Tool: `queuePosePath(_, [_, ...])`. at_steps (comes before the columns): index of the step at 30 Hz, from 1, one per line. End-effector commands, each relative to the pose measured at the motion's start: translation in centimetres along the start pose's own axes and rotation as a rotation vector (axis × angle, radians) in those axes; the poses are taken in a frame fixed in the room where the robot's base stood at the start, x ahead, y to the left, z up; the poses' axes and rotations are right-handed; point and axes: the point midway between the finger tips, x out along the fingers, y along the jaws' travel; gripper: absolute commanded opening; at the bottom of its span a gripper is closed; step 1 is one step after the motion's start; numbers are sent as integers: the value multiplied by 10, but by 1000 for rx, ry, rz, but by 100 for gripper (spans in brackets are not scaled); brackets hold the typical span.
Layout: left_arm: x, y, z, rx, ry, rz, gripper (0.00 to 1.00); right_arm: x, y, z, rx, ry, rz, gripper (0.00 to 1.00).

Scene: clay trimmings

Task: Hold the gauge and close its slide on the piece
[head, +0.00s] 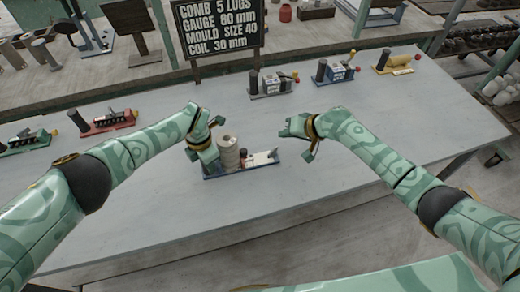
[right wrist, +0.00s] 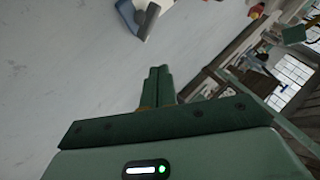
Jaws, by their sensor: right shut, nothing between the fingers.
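The gauge (head: 262,160), with a dark blue base and a pale right end, lies on the grey table. A beige cylindrical piece (head: 228,150) stands upright on it, with a small dark red part just to its right. My left gripper (head: 197,156) is at the gauge's left end, beside the piece. It hides that end, and I cannot tell whether its fingers are open or touching. My right gripper (head: 285,131) is shut and empty, above the table to the right of and behind the gauge. Its closed fingers (right wrist: 158,86) show in the right wrist view.
Similar gauges stand along the back: red (head: 108,124), green (head: 28,141), black-and-grey (head: 272,84), blue (head: 335,72) and yellow (head: 394,64). A dark sign (head: 218,30) rises behind the table. The table's front and right are clear.

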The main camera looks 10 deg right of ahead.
Motion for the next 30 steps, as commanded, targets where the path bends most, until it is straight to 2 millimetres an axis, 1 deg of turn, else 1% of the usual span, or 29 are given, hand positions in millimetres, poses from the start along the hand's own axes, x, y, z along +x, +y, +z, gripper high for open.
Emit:
queuePosePath(1, [-1,0,1,0,-2,0,0,7,9,5,71,61,2,0])
queuePosePath(3, [-1,0,1,0,-2,0,0,14,20,9,170,161,-17,0])
queuePosePath(6, [-1,0,1,0,-2,0,0,19,29,18,292,289,-86,0])
queuePosePath(8, [-1,0,1,0,-2,0,0,18,32,26,357,354,-148,0])
queuePosePath(13, [-1,0,1,0,-2,0,0,7,30,57,512,455,-378,0])
queuePosePath(18, [-1,0,1,0,-2,0,0,-11,22,86,623,455,-588,0])
queuePosePath(21, [-1,0,1,0,-2,0,0,-18,19,98,665,440,-663,0])
queuePosePath(23, [-1,0,1,0,-2,0,0,-20,17,101,680,432,-692,0])
queuePosePath(26, [-1,0,1,0,-2,0,0,-19,13,100,690,429,-713,0])
queuePosePath(30, [-1,0,1,1,-2,0,0,-6,3,88,691,429,-716,0])
